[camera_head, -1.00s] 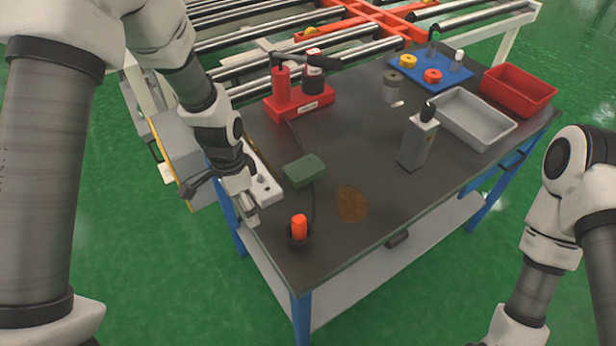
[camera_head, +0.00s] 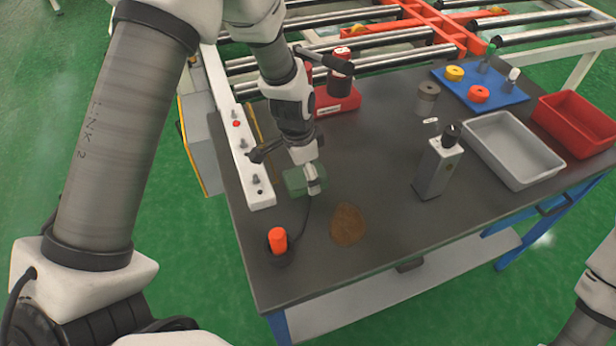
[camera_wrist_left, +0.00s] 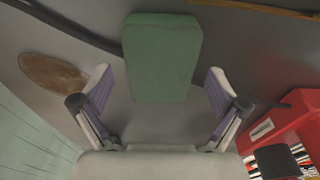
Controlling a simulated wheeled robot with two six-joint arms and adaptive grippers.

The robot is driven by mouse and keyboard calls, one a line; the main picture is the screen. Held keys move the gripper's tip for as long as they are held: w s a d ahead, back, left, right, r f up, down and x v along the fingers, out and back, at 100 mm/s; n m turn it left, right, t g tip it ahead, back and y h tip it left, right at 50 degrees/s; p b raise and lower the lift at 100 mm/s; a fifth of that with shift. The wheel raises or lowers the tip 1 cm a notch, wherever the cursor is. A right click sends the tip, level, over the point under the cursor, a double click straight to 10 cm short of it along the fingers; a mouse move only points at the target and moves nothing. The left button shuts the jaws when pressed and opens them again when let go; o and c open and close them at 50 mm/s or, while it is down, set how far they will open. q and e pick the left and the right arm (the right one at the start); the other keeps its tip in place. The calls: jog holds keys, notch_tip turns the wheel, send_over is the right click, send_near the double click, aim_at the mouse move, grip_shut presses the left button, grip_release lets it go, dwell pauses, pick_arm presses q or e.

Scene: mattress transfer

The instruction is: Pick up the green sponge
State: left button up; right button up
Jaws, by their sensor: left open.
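The green sponge (camera_head: 296,181) lies on the dark table, partly hidden behind my left gripper in the head view. In the left wrist view the sponge (camera_wrist_left: 162,58) shows whole, ahead of the fingers and roughly centred between them. My left gripper (camera_head: 314,187) hangs over the table at the sponge; in the wrist view its two fingers (camera_wrist_left: 158,92) are spread apart with nothing held. Whether the fingers touch the sponge cannot be told. The right gripper is not in view; only a piece of my right arm shows at the lower right edge.
A brown round patch (camera_head: 348,224) and an orange-topped item (camera_head: 278,240) lie near the front. A white switch strip (camera_head: 247,165) runs along the left edge. A grey bottle-like box (camera_head: 437,166), grey tray (camera_head: 541,176) and red tray (camera_head: 600,141) stand right. A red holder (camera_head: 335,103) stands behind.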

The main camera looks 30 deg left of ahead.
pick_arm(q)
jog(key=shift+f, duration=0.6)
jog(key=shift+s+a+r, duration=0.1)
jog(key=shift+c, duration=1.4)
jog(key=c, duration=0.5)
notch_tip(320, 180, up, 10)
jog(key=shift+o, duration=0.3)
